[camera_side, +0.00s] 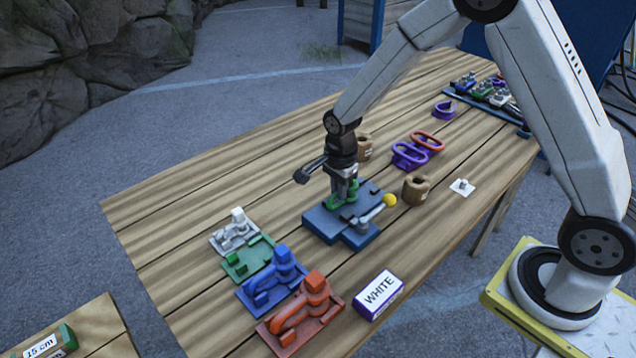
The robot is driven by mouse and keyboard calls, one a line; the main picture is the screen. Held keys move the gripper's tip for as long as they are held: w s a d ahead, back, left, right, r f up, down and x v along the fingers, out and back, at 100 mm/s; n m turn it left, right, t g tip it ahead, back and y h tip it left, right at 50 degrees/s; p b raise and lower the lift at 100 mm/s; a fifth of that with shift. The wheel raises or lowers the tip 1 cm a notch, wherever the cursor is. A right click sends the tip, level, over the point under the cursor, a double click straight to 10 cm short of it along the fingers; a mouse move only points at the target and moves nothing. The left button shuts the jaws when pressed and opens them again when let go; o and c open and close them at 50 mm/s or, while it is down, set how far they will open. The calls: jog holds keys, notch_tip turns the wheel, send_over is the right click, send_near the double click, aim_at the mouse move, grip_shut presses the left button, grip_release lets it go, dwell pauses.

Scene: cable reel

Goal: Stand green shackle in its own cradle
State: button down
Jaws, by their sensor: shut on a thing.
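The green shackle (333,200) is at a blue fixture (318,222) with a yellow-knobbed lever, in the middle of the table. My gripper (345,184) points down over this fixture and is shut on the green shackle. The fingers hide part of the shackle, and I cannot tell whether it touches the fixture. The green cradle (248,264) lies to the left and nearer the camera, between the white and blue cradles. It has a flat base with small green blocks and no shackle in it.
A white cradle (233,235), a blue cradle (273,283) and an orange cradle (303,318) hold their shackles. A box marked WHITE (380,294) stands right of them. The table's left part is clear.

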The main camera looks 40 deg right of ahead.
jog(key=shift+r, duration=2.3)
jog(key=w+a, duration=0.3)
jog(key=a, duration=2)
jog(key=shift+w+a, duration=0.2)
jog(key=shift+a, duration=0.1)
jog(key=shift+f, duration=0.4)
jog(key=shift+f, duration=2.75)
jog(key=shift+f, duration=0.45)
